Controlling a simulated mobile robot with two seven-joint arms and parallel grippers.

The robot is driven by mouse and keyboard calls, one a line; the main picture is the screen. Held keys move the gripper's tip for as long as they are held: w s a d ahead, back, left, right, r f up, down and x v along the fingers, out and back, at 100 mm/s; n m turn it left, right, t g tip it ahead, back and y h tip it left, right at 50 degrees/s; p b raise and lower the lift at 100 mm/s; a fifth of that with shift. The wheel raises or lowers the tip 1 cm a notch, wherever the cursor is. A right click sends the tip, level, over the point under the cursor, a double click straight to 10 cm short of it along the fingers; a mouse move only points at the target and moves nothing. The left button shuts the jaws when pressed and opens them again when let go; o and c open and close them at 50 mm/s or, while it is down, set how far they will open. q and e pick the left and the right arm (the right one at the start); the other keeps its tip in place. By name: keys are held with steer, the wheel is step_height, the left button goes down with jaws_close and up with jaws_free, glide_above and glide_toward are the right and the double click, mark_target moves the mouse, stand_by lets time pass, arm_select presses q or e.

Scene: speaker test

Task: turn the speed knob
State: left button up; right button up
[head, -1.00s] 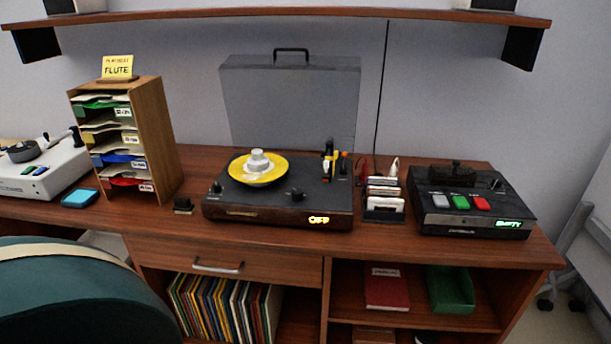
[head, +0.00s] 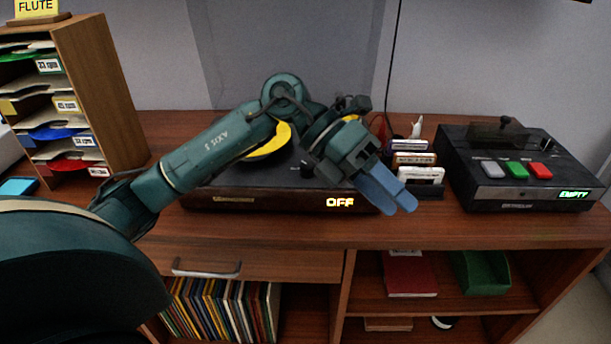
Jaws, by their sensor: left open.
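The turntable (head: 262,200) stands on the wooden desk, its front display (head: 340,202) reading OFF. Its yellow record (head: 268,146) shows only in part behind my left arm. A small black knob (head: 306,170) shows on the turntable's top, just left of my left gripper; I cannot tell whether it is the speed knob. My left gripper (head: 402,206) is open and empty, with blue fingers pointing down and right over the turntable's right front corner, apart from the knob. The turntable's left knob and tonearm are mostly hidden by the arm. My right gripper is not in view.
A rack of cartridges (head: 425,186) stands close to the right of my left gripper. A black device (head: 515,165) with white, green and red buttons reads EMPTY. A wooden sorter (head: 117,100) is at the left. The raised clear lid (head: 230,60) stands behind.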

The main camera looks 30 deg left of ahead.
arm_select(q)
steer(key=w+a+r+n+t+y+b, duration=0.1)
steer(key=w+a+t+y, duration=0.15)
steer(key=a, duration=0.35)
steer(key=w+a+t+y+b, duration=0.1)
steer(key=a+y, duration=0.3)
steer(key=a, duration=0.1)
steer(key=n+y, duration=0.2)
steer(key=y, duration=0.2)
glide_toward(307, 165)
steer(key=shift+t, duration=0.45)
steer(key=x, duration=0.3)
steer(key=b+x, duration=0.1)
steer(key=x, duration=0.2)
steer(key=b+x, duration=0.1)
steer(key=x, duration=0.1)
steer(key=shift+s+f, duration=0.2)
steer(key=shift+f, duration=0.3)
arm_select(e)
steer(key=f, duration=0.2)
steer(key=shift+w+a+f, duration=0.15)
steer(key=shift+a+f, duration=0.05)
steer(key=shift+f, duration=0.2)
arm_select(q)
steer(key=shift+c, duration=0.3)
steer(key=c, duration=0.9)
